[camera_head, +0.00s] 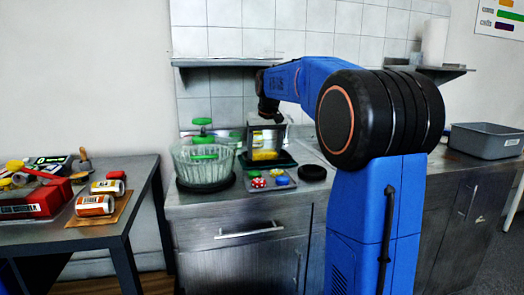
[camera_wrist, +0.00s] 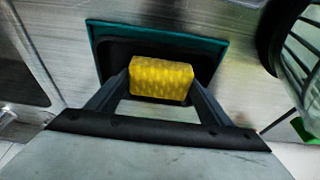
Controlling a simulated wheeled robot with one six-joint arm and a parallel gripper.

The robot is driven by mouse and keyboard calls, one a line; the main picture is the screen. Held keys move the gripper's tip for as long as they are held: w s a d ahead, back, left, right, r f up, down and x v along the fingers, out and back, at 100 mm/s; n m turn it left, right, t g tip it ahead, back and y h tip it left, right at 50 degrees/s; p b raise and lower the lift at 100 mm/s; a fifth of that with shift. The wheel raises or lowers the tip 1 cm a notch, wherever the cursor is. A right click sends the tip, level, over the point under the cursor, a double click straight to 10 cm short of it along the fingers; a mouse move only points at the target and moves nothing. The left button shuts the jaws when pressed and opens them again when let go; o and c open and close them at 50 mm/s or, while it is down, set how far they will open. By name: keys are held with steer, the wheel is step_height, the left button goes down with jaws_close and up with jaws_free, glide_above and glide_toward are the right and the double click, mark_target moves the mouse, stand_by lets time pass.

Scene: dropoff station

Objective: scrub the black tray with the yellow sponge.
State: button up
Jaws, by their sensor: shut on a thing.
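The yellow sponge (camera_wrist: 160,79) is between the two fingers of my gripper (camera_wrist: 158,92) in the wrist view, and the gripper is shut on it. The black tray (camera_wrist: 115,52), with a dark green rim, lies behind and below the sponge on the metal counter. The sponge is over the tray; I cannot tell whether it touches the tray's surface. In the head view the sponge (camera_head: 264,155) shows as a small yellow patch over the tray (camera_head: 284,163), under my arm. My gripper's fingers are too small there to make out.
A clear glass bowl (camera_head: 203,165) with green items stands left of the tray. A small grey tray (camera_head: 272,185) with small colored items lies in front, beside a black ring (camera_head: 313,172). A grey basin (camera_head: 486,141) is far right. A side table (camera_head: 120,222) holds jars and a red box.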

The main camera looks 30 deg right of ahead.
steer(key=shift+s+d, duration=0.2)
steer(key=shift+d, duration=0.45)
steer(key=shift+s+d, duration=0.15)
steer(key=shift+d, duration=0.5)
steer(key=shift+a, duration=0.15)
steer(key=shift+w+a, duration=0.25)
steer(key=shift+a, duration=0.5)
steer(key=shift+w+a, duration=0.2)
steer(key=shift+a, duration=0.55)
steer(key=shift+s+d, duration=0.25)
steer(key=shift+d, duration=0.6)
steer(key=shift+s+d, duration=0.2)
steer(key=shift+d, duration=0.6)
steer(key=shift+a, duration=0.15)
steer(key=shift+f, duration=0.1)
